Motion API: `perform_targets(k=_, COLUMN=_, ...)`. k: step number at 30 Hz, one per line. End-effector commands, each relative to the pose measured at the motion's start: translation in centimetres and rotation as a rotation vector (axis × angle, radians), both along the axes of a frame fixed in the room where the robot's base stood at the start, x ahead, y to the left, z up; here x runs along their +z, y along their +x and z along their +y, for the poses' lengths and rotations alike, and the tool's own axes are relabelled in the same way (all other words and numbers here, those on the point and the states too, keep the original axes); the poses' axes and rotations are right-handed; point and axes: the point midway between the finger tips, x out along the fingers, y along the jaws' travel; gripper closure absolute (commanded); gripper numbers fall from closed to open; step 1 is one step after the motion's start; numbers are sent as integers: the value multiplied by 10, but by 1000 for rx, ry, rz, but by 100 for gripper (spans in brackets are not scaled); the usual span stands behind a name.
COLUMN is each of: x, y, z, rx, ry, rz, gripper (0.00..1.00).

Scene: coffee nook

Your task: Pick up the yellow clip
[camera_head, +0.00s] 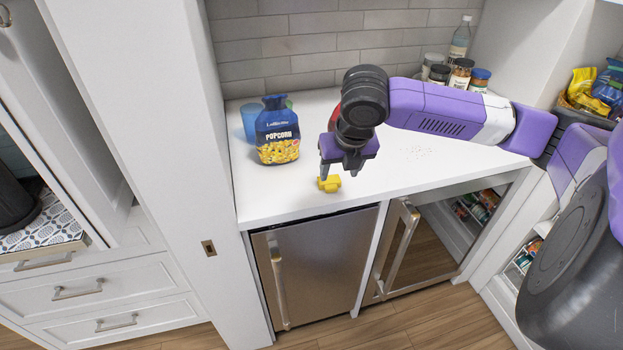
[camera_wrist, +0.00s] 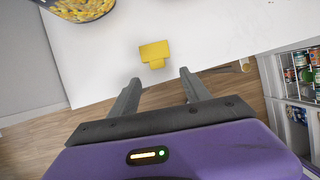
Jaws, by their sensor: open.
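The yellow clip (camera_head: 330,183) lies on the white counter near its front edge. It also shows in the wrist view (camera_wrist: 155,53), ahead of the fingers and roughly between their lines. My gripper (camera_head: 340,174) is just above the clip in the head view, pointing down. In the wrist view my gripper (camera_wrist: 160,84) is open, with its two grey fingers apart and nothing between them. The clip appears apart from both fingers. The exact height of the fingertips over the counter is hard to tell.
A blue popcorn bag (camera_head: 277,131) stands left of my gripper, with a blue cup (camera_head: 248,122) behind it. A red object, partly hidden, is behind my arm. Several jars (camera_head: 461,73) and a bottle (camera_head: 460,40) stand at the back right.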

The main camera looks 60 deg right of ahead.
Motion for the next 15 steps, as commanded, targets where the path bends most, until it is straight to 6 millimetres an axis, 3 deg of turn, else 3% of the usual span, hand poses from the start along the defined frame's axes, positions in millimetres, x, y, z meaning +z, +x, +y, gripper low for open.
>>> perform_targets(k=15, x=-47, y=8, z=-12, rx=-3, ry=3, rz=1, gripper=45)
